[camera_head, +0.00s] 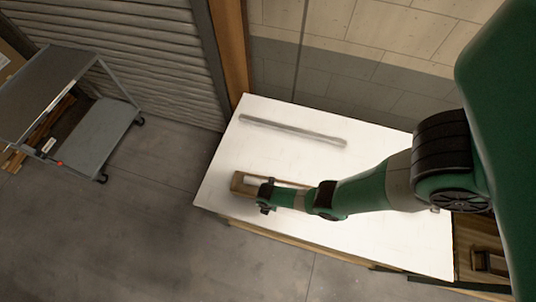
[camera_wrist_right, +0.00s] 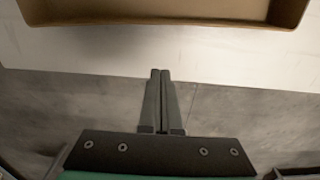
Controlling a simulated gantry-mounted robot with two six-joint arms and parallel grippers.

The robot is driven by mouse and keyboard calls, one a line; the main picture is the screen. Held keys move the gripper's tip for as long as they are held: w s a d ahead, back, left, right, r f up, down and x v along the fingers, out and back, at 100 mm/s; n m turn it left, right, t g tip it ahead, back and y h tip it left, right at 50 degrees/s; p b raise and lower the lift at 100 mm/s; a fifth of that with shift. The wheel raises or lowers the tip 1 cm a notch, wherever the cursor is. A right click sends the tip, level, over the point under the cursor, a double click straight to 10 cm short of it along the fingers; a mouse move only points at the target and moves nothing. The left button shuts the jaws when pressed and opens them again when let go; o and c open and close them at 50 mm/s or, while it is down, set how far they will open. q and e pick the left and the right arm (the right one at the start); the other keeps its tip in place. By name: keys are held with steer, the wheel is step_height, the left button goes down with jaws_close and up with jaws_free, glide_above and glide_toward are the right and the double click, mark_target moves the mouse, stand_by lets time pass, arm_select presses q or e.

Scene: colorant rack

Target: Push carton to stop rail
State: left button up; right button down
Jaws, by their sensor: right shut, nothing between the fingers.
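The carton (camera_head: 238,183) is a brown open-topped box on the white table, near its front edge and partly hidden by my right arm. Its near wall (camera_wrist_right: 165,23) crosses the top of the right wrist view. The stop rail (camera_head: 293,130) is a long grey bar lying farther back on the table, apart from the carton. My right gripper (camera_head: 265,208) is at the carton's front side. In the wrist view its fingers (camera_wrist_right: 160,72) are shut and empty, pointing toward the carton with a strip of table showing between. My left gripper is not in view.
The white table (camera_head: 385,151) is clear between carton and rail. A tiled wall (camera_head: 400,50) stands behind it. A grey cart (camera_head: 100,130) stands on the floor at the left. Open floor lies in front of the table.

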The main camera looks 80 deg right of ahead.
step_height(320, 180, down, 8)
steer(key=b, duration=0.6)
steer(key=shift+f, duration=0.2)
steer(key=d, duration=0.3)
steer(key=shift+s+d+r+p, duration=0.15)
steer(key=shift+d+r+p, duration=0.1)
steer(key=shift+r+p, duration=0.15)
steer(key=shift+s+d, duration=0.1)
steer(key=shift+d, duration=0.15)
